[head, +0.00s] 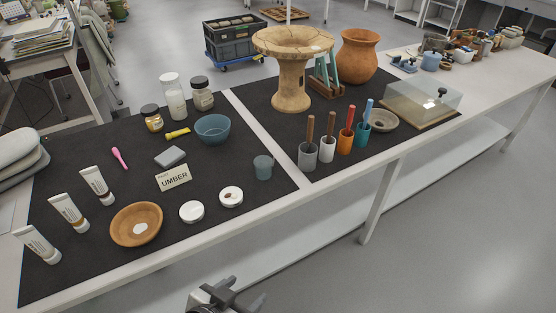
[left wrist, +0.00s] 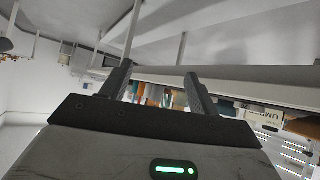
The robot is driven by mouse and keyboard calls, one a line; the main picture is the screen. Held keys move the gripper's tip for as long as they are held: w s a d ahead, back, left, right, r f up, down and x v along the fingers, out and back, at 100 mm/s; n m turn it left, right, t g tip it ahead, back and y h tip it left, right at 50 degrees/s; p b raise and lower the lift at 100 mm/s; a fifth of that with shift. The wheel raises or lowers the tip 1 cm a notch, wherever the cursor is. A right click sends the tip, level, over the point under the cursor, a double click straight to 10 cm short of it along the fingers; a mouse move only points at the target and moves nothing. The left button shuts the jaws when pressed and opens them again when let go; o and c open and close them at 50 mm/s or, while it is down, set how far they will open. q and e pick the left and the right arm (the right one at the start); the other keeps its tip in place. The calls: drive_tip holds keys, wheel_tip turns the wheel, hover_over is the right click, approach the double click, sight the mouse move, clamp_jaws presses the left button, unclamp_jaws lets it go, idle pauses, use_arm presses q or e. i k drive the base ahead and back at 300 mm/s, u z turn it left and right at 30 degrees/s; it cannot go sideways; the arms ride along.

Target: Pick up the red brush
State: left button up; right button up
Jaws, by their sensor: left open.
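The red brush (head: 349,119) stands upright in an orange cup (head: 345,143) on the dark mat at the table's front edge. Its lower end is hidden in the cup. My left gripper (head: 243,292) is at the bottom of the head view, in front of the table and well short of the brush. It is open and empty. Its two fingers also show in the left wrist view (left wrist: 157,84), with the table's underside and edge beyond them. My right gripper is not in view.
A white cup (head: 328,149) and a grey cup (head: 308,156) with brown-handled brushes stand left of the orange cup. A teal cup (head: 362,133) with a blue brush stands right. A clay pedestal bowl (head: 291,85) stands behind. The floor before the table is clear.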

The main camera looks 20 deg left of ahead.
sight(352, 109)
drive_tip(key=z, duration=1.7)
drive_tip(key=i, duration=1.5)
drive_tip(key=u, duration=3.65)
